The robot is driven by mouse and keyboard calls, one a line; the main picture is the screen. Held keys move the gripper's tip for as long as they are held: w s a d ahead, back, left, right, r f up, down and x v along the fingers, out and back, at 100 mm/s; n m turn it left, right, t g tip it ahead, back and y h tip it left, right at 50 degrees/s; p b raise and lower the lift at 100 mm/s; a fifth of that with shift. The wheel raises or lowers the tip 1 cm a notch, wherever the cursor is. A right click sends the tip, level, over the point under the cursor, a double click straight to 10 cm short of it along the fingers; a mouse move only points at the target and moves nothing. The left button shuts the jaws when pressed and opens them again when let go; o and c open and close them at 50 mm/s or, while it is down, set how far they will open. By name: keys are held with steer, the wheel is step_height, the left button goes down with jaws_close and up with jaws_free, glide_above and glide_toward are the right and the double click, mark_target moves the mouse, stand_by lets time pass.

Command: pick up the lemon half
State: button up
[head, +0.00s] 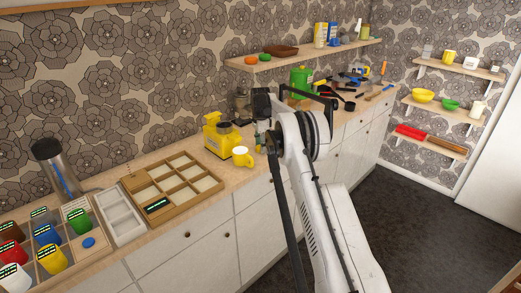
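I cannot make out a lemon half in the head view; it may be hidden behind my arm or too small to tell. My white and black arm rises in front of the counter (225,170) and covers part of its middle. Black parts at the top of the arm overlap the things at the back of the counter. I cannot pick out my gripper's fingertips among them, nor whether they hold anything.
A yellow machine (217,137) and a yellow mug (242,157) stand left of my arm. A wooden divided tray (137,185), a white tray (118,216) and a crate of coloured containers (100,238) lie further left. A green pot (301,78) and dark pans (348,105) stand behind.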

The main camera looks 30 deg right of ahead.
steer(key=c, duration=0.4)
